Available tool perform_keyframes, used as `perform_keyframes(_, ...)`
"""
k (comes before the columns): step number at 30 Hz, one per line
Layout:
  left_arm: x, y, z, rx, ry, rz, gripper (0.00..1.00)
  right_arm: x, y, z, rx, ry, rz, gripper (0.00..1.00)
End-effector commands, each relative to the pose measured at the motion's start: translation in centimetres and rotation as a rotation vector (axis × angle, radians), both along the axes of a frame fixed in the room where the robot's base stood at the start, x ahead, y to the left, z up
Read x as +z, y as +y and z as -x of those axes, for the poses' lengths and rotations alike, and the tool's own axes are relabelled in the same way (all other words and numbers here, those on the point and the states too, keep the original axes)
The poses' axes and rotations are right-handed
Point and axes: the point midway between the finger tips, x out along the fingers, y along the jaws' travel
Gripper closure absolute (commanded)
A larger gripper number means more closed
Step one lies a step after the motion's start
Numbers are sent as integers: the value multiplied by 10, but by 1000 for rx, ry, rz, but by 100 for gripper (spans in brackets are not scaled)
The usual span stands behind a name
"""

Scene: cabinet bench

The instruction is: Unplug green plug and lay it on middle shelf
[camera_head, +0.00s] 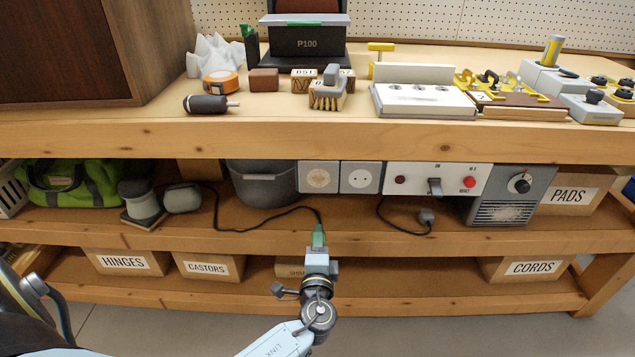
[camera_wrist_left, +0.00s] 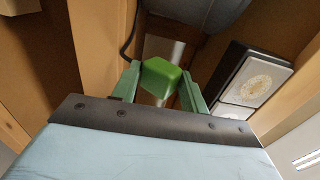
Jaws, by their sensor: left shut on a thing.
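The green plug (camera_head: 318,236) is in front of the middle shelf (camera_head: 270,240), near its front edge, with a dark cord running from it back and left along the shelf. My left gripper (camera_head: 318,246) is shut on the plug. In the left wrist view, the green plug (camera_wrist_left: 161,76) sits between the two green fingers of the gripper (camera_wrist_left: 158,86). The socket plates stand behind: one with a round tan face (camera_head: 319,177) and one with an open two-hole socket (camera_head: 360,178). The plug is apart from both. My right gripper is not in view.
A grey plug (camera_head: 427,216) on a cord lies on the shelf at the right, below a white switch panel (camera_head: 437,180). A grey pot (camera_head: 262,183), a sander (camera_head: 140,203) and a green bag (camera_head: 75,186) stand to the left. Shelf boards show bare between them.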

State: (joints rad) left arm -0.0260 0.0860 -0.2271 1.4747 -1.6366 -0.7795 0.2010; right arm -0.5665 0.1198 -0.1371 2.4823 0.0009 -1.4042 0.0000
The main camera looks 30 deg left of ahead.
Motion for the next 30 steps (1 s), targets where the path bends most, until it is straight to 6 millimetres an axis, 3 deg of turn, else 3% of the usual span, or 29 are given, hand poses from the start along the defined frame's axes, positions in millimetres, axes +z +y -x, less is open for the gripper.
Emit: perform_keyframes(30, 0, 27, -44, -1, 1, -1, 93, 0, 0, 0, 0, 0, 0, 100)
